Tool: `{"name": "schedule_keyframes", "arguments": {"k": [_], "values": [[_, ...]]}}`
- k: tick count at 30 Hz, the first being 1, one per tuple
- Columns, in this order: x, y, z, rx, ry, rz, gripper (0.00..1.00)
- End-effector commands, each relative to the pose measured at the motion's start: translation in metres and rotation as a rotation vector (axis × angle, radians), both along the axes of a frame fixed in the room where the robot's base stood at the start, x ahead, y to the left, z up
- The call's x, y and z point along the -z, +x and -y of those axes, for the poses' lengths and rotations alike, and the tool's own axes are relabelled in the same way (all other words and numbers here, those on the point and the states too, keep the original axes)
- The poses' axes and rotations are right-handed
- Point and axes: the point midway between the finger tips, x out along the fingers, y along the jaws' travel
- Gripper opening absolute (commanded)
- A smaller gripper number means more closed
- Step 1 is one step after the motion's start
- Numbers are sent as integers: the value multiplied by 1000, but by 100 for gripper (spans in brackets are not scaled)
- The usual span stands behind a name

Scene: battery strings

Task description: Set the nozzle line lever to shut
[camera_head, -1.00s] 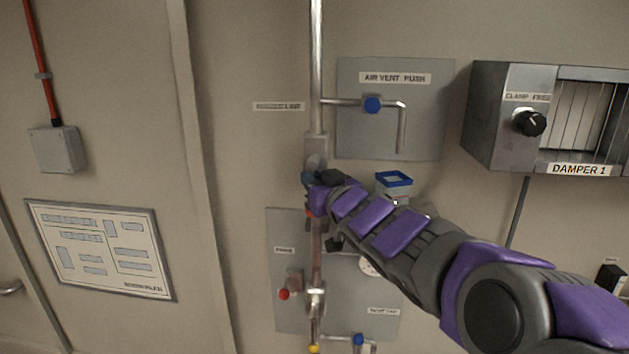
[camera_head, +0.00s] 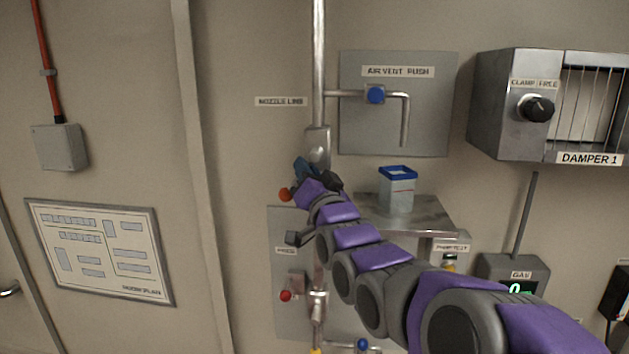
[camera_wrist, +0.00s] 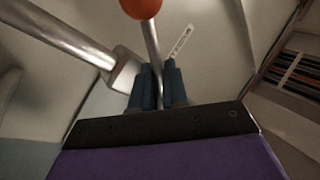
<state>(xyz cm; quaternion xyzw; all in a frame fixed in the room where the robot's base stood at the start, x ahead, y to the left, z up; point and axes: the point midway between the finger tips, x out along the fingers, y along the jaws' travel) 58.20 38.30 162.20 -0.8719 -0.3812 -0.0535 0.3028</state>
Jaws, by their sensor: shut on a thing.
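The nozzle line valve (camera_head: 318,145) is a metal body on the vertical pipe, beside the NOZZLE LINE label (camera_head: 281,101). Its lever ends in an orange-red ball (camera_head: 285,194), which shows lower left of the valve in the head view. My gripper (camera_head: 304,168) is at the lever, just below the valve body. In the wrist view, my gripper's blue fingers (camera_wrist: 161,86) are shut on the lever's thin rod (camera_wrist: 153,45), with the ball (camera_wrist: 140,7) beyond them. My gripper hides most of the lever in the head view.
The AIR VENT PUSH panel with a blue-knobbed valve (camera_head: 375,95) is up to the right. A shelf (camera_head: 430,212) with a blue-rimmed container (camera_head: 397,190) is right of the pipe. A lower red knob (camera_head: 286,295) and the damper box (camera_head: 500,110) are also near.

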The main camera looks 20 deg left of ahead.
Motion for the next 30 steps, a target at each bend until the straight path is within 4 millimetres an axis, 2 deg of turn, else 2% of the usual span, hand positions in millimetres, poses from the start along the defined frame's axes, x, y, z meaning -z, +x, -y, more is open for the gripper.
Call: {"name": "schedule_keyframes", "arguments": {"k": [18, 30], "values": [[-26, -6, -11, -4, 578, -117, 0], [-36, -6, -10, -6, 847, -182, 0]]}}
